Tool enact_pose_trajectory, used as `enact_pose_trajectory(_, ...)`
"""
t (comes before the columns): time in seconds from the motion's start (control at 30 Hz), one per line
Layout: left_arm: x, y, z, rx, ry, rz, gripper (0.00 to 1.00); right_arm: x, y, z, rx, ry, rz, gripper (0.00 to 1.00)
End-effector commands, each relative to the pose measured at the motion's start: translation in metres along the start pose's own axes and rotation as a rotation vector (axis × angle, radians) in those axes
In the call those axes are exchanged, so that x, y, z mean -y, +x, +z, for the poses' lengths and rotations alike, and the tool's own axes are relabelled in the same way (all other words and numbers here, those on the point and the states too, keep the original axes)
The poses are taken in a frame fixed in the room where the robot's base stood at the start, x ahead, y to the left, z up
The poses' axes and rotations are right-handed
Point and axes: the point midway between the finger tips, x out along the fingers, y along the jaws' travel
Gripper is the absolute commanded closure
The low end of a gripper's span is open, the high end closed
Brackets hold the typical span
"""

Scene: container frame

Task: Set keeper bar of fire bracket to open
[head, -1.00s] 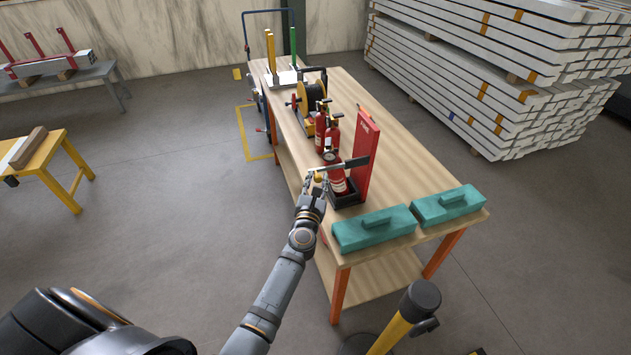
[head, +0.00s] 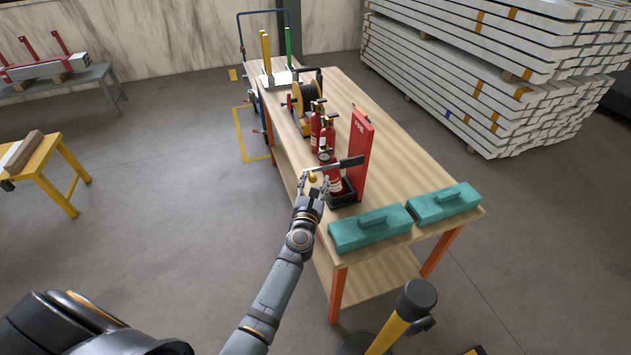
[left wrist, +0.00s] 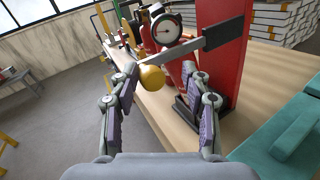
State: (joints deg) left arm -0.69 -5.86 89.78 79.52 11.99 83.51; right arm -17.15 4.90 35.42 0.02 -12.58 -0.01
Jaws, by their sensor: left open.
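The fire bracket (head: 361,150) is a red upright panel with a dark base on the wooden table. Its keeper bar (head: 340,164), a grey flat bar, runs across in front of a red extinguisher (head: 335,183). The bar (left wrist: 185,52) also shows in the left wrist view, with a yellow knob (left wrist: 152,77) at its free end. My left gripper (head: 313,182) is open at the knob. In the left wrist view its fingers (left wrist: 157,85) stand on either side, with the knob just beyond, nearer the left finger; contact cannot be told. My right gripper is not in view.
Two teal boxes (head: 370,230) lie on the near end of the table, right of my arm. More extinguishers (head: 316,128) and a yellow reel (head: 304,100) stand behind the bracket. A yellow-and-black post (head: 400,320) stands in front.

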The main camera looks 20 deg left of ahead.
Motion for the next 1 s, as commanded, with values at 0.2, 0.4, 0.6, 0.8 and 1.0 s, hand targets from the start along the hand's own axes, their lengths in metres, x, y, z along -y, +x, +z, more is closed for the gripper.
enact_pose_trajectory(0.2,0.001,-0.038,-0.002,-0.004,-0.002,-0.001,0.52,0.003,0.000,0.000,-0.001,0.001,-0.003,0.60)
enact_pose_trajectory(0.4,0.001,-0.068,-0.001,-0.002,-0.001,-0.001,0.52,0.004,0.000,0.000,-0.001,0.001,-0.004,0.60)
enact_pose_trajectory(0.6,0.001,-0.073,0.000,0.000,0.000,-0.002,0.52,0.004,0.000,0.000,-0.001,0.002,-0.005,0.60)
enact_pose_trajectory(0.8,0.004,-0.073,-0.008,-0.011,0.034,-0.013,0.65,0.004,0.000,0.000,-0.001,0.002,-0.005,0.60)
enact_pose_trajectory(1.0,0.051,-0.115,-0.160,-0.180,0.756,-0.297,0.92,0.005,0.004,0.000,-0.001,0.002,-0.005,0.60)
